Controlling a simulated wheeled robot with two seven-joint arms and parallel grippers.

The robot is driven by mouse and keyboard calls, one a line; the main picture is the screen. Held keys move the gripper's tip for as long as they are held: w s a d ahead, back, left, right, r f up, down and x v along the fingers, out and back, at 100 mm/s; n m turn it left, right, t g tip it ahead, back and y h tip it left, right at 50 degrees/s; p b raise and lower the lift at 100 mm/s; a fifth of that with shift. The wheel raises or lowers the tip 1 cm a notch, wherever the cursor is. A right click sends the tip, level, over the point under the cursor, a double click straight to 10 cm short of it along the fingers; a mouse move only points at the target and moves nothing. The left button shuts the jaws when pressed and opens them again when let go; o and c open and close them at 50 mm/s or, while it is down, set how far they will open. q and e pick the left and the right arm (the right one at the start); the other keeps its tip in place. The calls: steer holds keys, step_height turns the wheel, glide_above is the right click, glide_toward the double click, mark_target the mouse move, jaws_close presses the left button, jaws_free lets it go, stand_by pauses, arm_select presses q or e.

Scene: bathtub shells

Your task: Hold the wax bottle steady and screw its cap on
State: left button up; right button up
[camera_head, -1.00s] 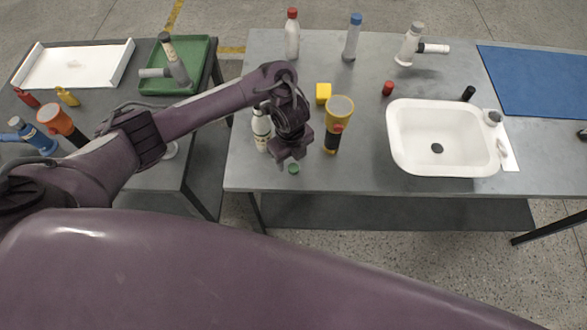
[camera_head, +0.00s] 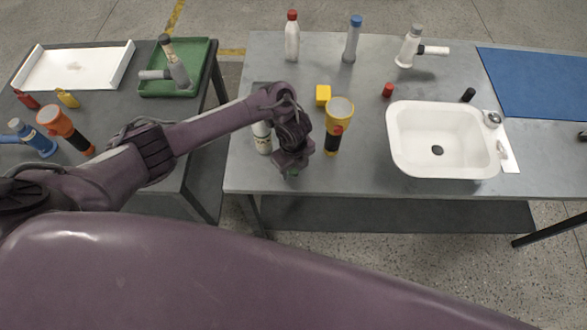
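A white bottle with a dark label (camera_head: 263,139), probably the wax bottle, stands upright near the table's front left. My arm hides its top. A small green cap (camera_head: 293,173) lies on the table to its right, near the front edge, mostly covered by my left gripper. My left gripper (camera_head: 291,168) points down right over the green cap. Its fingers are too small and hidden to tell whether they are open or shut on the cap. My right gripper is out of view.
A white basin (camera_head: 393,150) is further right. A red-capped bottle (camera_head: 292,38) and a blue-capped bottle (camera_head: 352,42) stand at the back.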

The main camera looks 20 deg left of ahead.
mark_target(293, 169)
arm_select(q)
steer(key=c, duration=1)
steer(key=shift+r, duration=0.5)
steer(key=shift+r+p, duration=3.8)
steer(key=shift+r, duration=5.7)
